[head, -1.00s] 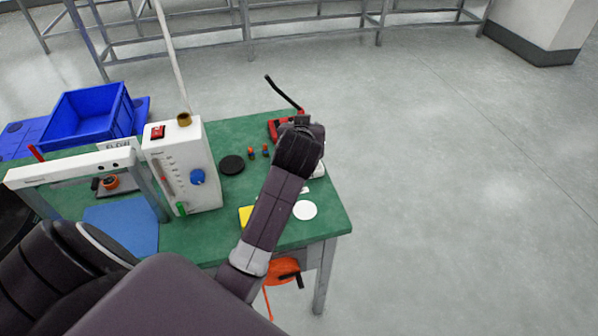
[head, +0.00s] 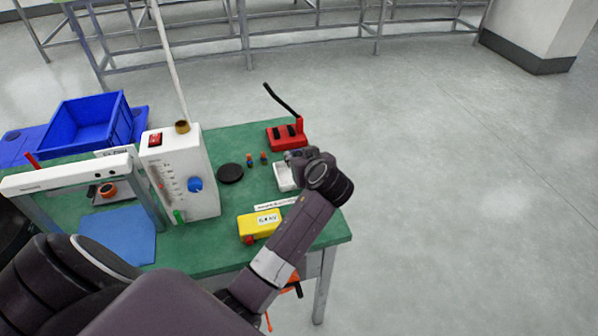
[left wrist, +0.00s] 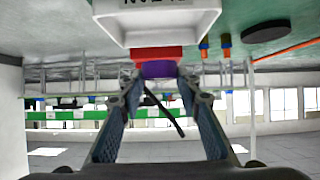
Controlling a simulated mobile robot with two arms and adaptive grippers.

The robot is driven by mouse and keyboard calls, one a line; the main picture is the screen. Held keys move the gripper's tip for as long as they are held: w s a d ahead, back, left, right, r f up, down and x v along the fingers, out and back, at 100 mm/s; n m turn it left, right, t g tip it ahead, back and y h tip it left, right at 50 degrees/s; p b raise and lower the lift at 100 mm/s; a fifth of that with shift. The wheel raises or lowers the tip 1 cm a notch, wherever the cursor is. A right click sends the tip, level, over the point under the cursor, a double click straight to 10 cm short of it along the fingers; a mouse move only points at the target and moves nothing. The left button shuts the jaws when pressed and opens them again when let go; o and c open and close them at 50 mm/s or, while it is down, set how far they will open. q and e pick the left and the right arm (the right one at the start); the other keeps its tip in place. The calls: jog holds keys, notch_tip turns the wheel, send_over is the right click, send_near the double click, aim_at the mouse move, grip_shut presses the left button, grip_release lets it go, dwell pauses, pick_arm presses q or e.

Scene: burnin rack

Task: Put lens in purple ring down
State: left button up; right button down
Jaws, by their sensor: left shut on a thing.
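The purple ring (left wrist: 158,69) shows in the left wrist view between the two fingertips of my left gripper (left wrist: 160,84), which is shut on it. I cannot make out the lens in it. In the head view my left gripper (head: 296,156) is beside the far right part of the green table, over the edge of a white tray (head: 284,178). The ring is hidden there by the gripper and wrist. The white tray also shows at the top of the left wrist view (left wrist: 158,28), close to the ring. My right gripper is not in view.
A red holder (head: 286,135) with dark slots stands behind the tray. A yellow box (head: 259,226), a black disc (head: 231,173) and a white instrument box (head: 182,172) stand to the left. A blue crate (head: 90,124) is at the far left.

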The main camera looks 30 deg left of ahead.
pick_arm(q)
notch_tip(320, 180, down, 7)
jog(key=shift+r, duration=0.2)
jog(key=o, duration=0.8)
jog(key=shift+o, duration=0.2)
jog(key=shift+d, duration=0.1)
jog(key=b+v, duration=0.1)
jog(key=v, duration=1.1)
